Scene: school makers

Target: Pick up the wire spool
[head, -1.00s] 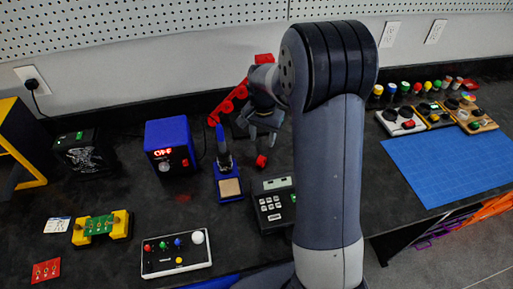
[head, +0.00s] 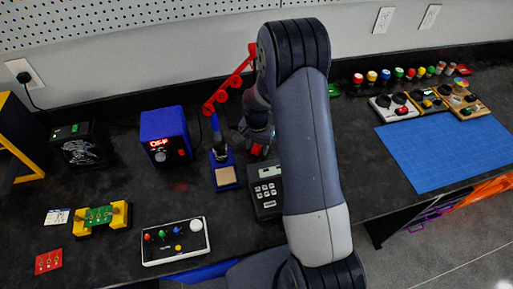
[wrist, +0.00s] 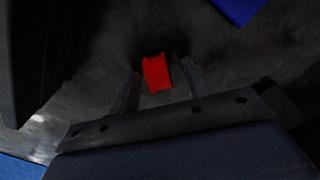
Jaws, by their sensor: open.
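A small red piece, which looks like the wire spool (head: 257,149), stands on the dark bench just right of the soldering iron stand. My gripper (head: 258,142) is over it, pointing down, partly hidden behind my arm. In the wrist view the red spool (wrist: 157,73) shows between the two fingertips of my gripper (wrist: 160,77). The fingers are open, with a gap on each side of the spool. I cannot tell how far down the fingers reach beside it.
The blue soldering stand (head: 224,172) is close on the left, a black keypad meter (head: 266,190) in front. A red rack (head: 228,88) stands behind. A blue power supply (head: 165,138) is farther left, a blue mat (head: 445,152) far right.

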